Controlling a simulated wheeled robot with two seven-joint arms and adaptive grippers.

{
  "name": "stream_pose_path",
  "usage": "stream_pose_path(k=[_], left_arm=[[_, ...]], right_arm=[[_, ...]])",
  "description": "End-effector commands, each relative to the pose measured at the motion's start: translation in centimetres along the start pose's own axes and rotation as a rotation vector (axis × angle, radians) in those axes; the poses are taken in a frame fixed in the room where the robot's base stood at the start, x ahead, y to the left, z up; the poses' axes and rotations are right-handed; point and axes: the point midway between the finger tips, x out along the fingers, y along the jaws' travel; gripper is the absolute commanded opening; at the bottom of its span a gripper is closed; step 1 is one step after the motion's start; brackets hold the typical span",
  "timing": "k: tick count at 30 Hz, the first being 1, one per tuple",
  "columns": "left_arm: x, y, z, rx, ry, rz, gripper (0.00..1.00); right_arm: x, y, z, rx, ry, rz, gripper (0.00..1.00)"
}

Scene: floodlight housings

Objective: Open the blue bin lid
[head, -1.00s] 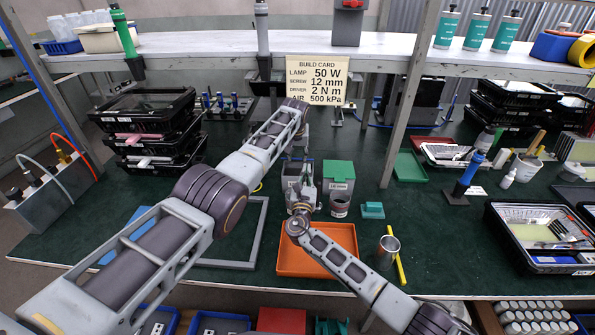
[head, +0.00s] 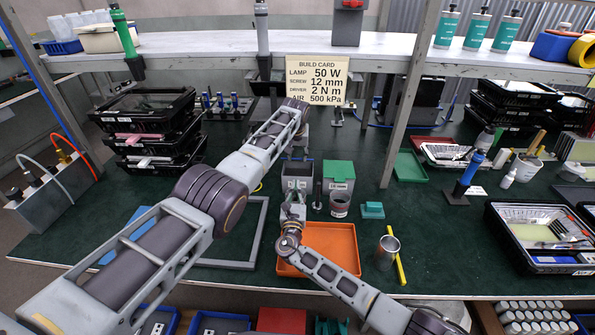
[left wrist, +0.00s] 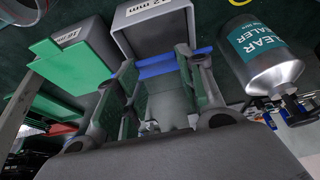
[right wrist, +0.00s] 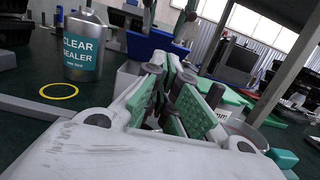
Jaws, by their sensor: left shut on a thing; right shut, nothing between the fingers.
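The blue lid (right wrist: 150,45) stands raised at the far side of its grey bin in the right wrist view. The left wrist view shows it nearly edge-on as a blue strip (left wrist: 172,64) at my left fingertips. The grey bin (head: 298,184) shows a dark open top in the head view; its "12 mm" label (left wrist: 146,10) shows in the left wrist view. My left gripper (head: 300,148) is shut on the lid, behind the bin. My right gripper (head: 293,203) is shut and empty, in front of the bin; it also shows in the right wrist view (right wrist: 178,88).
A green-lidded bin (head: 338,172) stands close on the right, with a grey cup (head: 340,206) before it. An orange tray (head: 335,240) lies in front. A clear sealer bottle (right wrist: 82,50) stands nearby. A metal cup (head: 387,250) stands right of the tray.

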Motion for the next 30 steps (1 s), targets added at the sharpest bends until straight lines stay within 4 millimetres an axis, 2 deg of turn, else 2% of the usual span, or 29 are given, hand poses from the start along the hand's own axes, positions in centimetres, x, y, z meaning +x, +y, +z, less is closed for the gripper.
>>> stream_pose_path(k=[30], left_arm=[[0.2,-0.1,0.1,-0.001,0.0,0.0,0.0]], right_arm=[[7.2,0.1,0.0,0.001,0.001,0.0,0.0]])
